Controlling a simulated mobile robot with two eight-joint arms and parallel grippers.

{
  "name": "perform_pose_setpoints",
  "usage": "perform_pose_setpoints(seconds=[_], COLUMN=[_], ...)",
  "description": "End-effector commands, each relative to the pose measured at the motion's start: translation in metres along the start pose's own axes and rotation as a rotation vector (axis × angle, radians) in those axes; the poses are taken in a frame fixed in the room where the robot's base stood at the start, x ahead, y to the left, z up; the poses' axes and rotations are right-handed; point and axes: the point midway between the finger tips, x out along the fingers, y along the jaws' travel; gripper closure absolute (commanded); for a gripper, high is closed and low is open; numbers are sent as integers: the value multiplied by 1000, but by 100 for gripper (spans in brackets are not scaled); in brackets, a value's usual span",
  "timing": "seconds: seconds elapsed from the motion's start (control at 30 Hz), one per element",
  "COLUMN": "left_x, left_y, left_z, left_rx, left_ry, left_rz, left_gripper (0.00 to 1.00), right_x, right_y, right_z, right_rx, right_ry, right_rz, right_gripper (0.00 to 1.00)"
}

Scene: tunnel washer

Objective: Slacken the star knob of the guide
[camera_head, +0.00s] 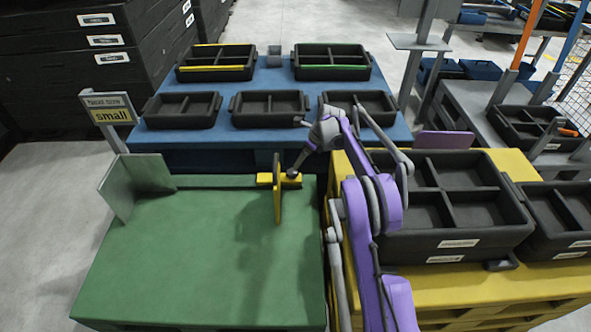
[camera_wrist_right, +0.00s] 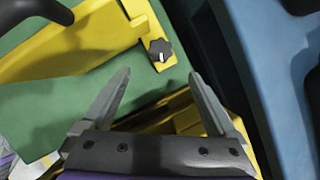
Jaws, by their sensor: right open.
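The yellow guide (camera_head: 278,195) stands on the green table (camera_head: 215,255), near its back right edge. It also shows in the right wrist view (camera_wrist_right: 95,45). Its star knob (camera_wrist_right: 160,50) is dark with a white mark and sits at the guide's end in that view. My right gripper (camera_wrist_right: 160,82) is open, its two fingers spread on either side of the knob's line. The knob lies just beyond the fingertips, and nothing is between the fingers. In the head view the right gripper (camera_head: 299,163) reaches down to the guide's right end. My left gripper is not in view.
A sign reading "small" (camera_head: 110,116) and a grey angled plate (camera_head: 135,187) stand at the green table's left. A blue table (camera_head: 270,85) with several black trays is behind. A yellow stand (camera_head: 480,290) with black crates is at right. The green table's front is clear.

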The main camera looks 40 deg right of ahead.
Motion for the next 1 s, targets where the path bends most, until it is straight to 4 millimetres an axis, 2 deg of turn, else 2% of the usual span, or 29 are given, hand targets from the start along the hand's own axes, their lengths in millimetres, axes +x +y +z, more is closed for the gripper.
perform_pose_setpoints(seconds=[0.3,0.5,0.7,0.93,1.0], left_x=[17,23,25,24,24], left_y=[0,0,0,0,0], left_z=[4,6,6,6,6], left_rx=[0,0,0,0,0], left_ry=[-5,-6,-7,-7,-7], left_rz=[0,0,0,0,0], left_gripper=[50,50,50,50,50], right_x=[62,90,100,100,100], right_y=[0,0,0,0,0], right_z=[0,0,0,0,0], right_rx=[-4,-5,-4,-4,-4], right_ry=[1,1,1,1,1], right_rz=[2,2,1,1,1], right_gripper=[6,6,6,6,17])
